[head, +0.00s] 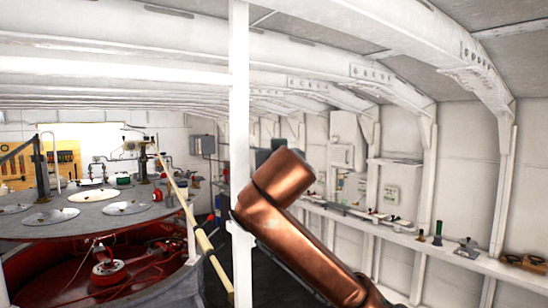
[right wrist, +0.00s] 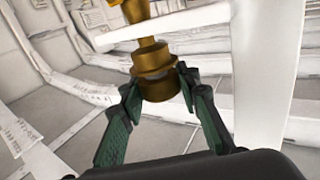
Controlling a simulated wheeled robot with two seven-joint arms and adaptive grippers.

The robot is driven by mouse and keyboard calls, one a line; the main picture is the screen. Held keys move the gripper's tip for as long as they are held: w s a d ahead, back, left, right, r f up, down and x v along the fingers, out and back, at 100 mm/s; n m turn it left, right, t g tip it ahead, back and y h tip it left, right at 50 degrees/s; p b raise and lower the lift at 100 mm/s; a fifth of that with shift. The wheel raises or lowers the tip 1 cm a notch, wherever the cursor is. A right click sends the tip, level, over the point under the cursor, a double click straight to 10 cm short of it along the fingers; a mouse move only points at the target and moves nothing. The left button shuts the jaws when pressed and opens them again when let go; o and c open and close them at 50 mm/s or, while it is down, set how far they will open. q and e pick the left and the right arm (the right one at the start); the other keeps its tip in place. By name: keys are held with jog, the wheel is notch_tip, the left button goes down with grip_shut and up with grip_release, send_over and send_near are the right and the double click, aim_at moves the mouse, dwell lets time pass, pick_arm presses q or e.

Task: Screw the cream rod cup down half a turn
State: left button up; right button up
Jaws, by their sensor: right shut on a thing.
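In the right wrist view a brass-coloured, stepped round fitting (right wrist: 157,60), which looks like the rod cup, stands between the green-padded fingers of my right gripper (right wrist: 158,86). The fingers are shut on its lower, wider part. Its upper end runs out of the top of the picture. In the head view my copper right arm hides the fitting and most of that gripper. A long cream rod (head: 190,205) slants down left of the white post in the head view. I cannot tell whether it belongs to the held fitting. My left gripper is not in view.
A white upright post (head: 239,120) stands close to my right arm. A round grey-topped housing (head: 95,212) with red inside is at left. A narrow wall shelf (head: 400,228) with small items runs along the right. White beams and ribs surround the gripper.

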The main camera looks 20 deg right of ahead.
jog(key=shift+r, duration=0.15)
jog(key=o, duration=1.2)
jog(key=v, duration=1.2)
